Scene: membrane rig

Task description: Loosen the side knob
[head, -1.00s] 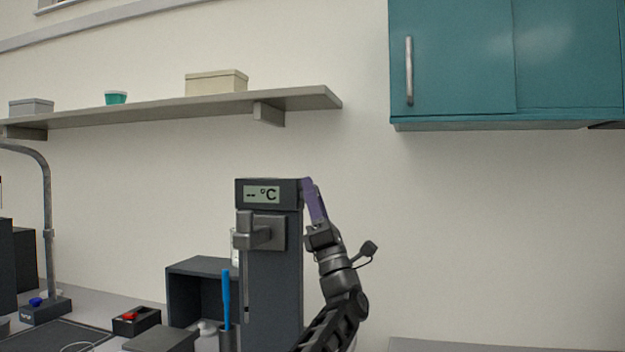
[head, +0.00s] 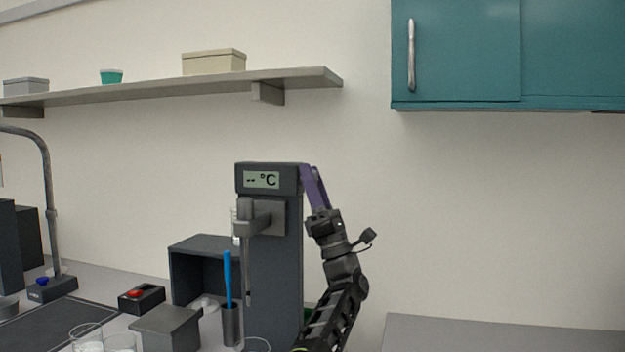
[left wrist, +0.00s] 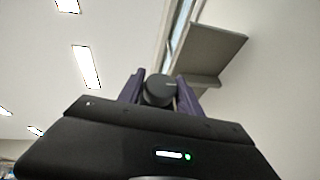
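The side knob (left wrist: 160,90) is dark and round. In the left wrist view it sits between the two purple fingers of my left gripper (left wrist: 161,88), with a finger against each side. In the head view my left gripper (head: 311,170) reaches the upper right side of the dark column (head: 272,285), just beside its head with the "-- °C" display (head: 262,180). The knob is hidden there by the fingers. My right gripper is out of view.
A grey clamp (head: 262,217) on the column's front holds a thin probe. A blue-handled tool (head: 228,275) stands in a dark holder left of the column. Glass beakers (head: 87,338) stand in front. A shelf (head: 170,90) and teal cabinet (head: 460,55) hang above. The right counter (head: 500,335) looks clear.

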